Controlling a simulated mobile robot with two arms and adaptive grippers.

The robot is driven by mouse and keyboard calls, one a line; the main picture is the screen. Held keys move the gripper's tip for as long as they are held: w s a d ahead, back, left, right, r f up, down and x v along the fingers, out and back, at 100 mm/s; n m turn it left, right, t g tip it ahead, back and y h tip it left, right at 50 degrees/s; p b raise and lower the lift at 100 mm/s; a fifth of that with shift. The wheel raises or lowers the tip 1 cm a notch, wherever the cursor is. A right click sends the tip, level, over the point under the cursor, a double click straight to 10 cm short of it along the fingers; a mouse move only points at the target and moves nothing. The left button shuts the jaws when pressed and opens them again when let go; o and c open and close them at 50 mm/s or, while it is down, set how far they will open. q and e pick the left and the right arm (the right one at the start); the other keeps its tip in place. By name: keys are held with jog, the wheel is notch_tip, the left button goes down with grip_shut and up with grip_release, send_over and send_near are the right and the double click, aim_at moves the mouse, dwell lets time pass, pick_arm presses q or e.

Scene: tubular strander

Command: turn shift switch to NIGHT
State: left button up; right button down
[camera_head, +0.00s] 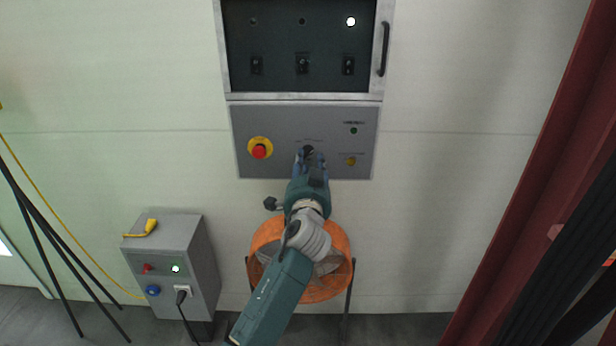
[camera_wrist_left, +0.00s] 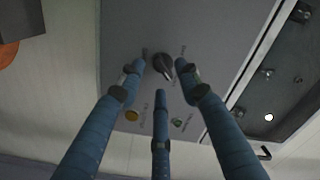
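The shift switch, a dark rotary knob (camera_head: 308,150), sits mid-panel on the grey control panel (camera_head: 270,122). In the left wrist view the knob (camera_wrist_left: 163,66) points obliquely, and the small lettering around it is too blurred to read. My left gripper (camera_head: 311,158) is at the panel, right in front of the knob and partly covering it. In the left wrist view its three blue fingers (camera_wrist_left: 160,72) are spread, with the knob just beyond and between the tips. Gaps show beside the knob, so no grip is visible. My right gripper is not in view.
A red emergency stop (camera_head: 259,151) on yellow is left of the knob; a yellow button (camera_head: 350,161) and a green one (camera_head: 354,130) are to the right. A handled window cabinet (camera_head: 386,50) is above. An orange fan (camera_head: 335,240) and grey box (camera_head: 165,240) stand below.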

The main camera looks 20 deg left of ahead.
pick_arm(q)
jog(key=v, duration=1)
jog(key=shift+a, duration=0.1)
notch_tip(320, 180, down, 21)
jog(key=d+m+g+h, duration=0.1)
jog(key=d+g+h, duration=0.2)
jog(key=s+f+g, duration=0.2)
jog(key=s+f, duration=0.2)
jog(key=f, duration=0.4)
jog(key=s+f+g+h, duration=0.1)
jog(key=s+f, duration=0.3)
jog(key=f, duration=0.3)
jog(key=s+f+g, duration=0.2)
jog(key=s+f, duration=0.2)
jog(key=f, duration=0.4)
jog(key=s+a+f+n+g+h, duration=0.1)
jog(key=s+a+f+g, duration=0.15)
jog(key=s+f, duration=1.05)
jog(key=s+a+f+n+g, duration=0.1)
jog(key=s+f+n+g, duration=0.15)
jog(key=s+f, duration=1.1)
jog(key=s+a+n+g, duration=0.1)
jog(key=s+a+g, duration=0.2)
jog(key=s, duration=1.6)
jog(key=shift+s+a, duration=0.35)
jog(key=shift+a, duration=0.05)
